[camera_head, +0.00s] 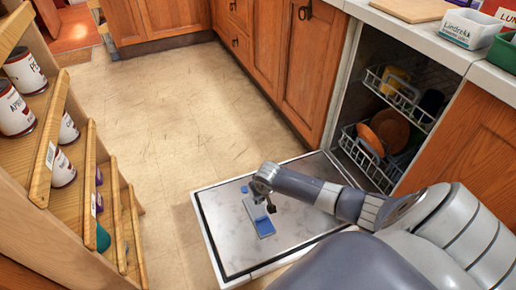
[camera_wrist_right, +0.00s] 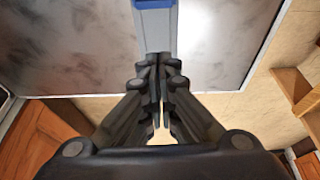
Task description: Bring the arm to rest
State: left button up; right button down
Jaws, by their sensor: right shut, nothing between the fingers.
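My right arm reaches in from the right in the head view. Its gripper (camera_head: 270,206) is over the open dishwasher door (camera_head: 220,232), above a small grey and blue item (camera_head: 265,226) on the door's inner face. In the right wrist view the fingers of my right gripper (camera_wrist_right: 160,60) are together with nothing between them. The grey and blue item (camera_wrist_right: 155,20) lies beyond the fingertips there, partly cut off by the frame. My left gripper is not in view.
The dishwasher racks (camera_head: 375,155) hold dishes at the right. A wooden shelf (camera_head: 75,180) with several cans stands at the left. The counter (camera_head: 440,40) carries a white bin (camera_head: 468,30) and a green bin (camera_head: 504,52). The floor (camera_head: 150,115) between is clear.

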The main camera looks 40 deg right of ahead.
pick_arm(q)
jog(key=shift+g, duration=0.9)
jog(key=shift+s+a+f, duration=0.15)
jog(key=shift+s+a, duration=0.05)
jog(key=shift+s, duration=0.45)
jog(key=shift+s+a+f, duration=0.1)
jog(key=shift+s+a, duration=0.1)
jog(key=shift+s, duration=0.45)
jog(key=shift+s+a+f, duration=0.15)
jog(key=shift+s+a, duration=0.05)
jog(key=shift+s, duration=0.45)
